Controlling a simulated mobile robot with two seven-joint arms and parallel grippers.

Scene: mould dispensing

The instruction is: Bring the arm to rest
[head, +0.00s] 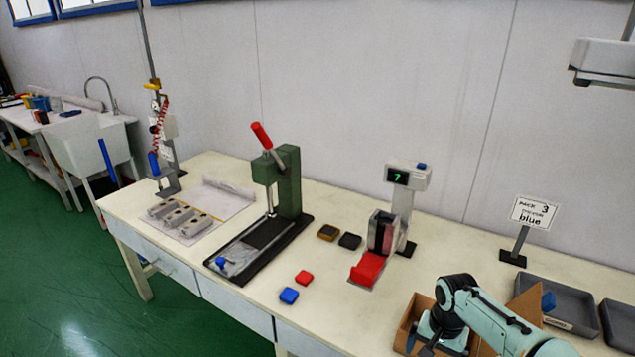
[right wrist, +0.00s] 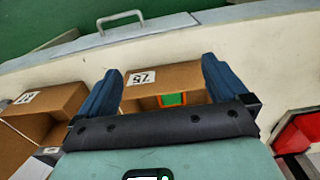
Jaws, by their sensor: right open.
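My right arm is teal and reaches in from the lower right of the head view. Its gripper (head: 427,345) is low over an open cardboard box (head: 405,325) at the table's front edge, partly hidden by the arm. In the right wrist view the two blue fingers of the right gripper (right wrist: 161,70) are spread apart with nothing held between them. A numbered cardboard box (right wrist: 190,76) lies beyond them, with a green and orange item (right wrist: 173,99) inside. My left gripper does not show.
A sign (head: 533,212) reads "3 blue". Grey bins (head: 560,290) sit at right. Another box (right wrist: 45,100) is at left in the wrist view.

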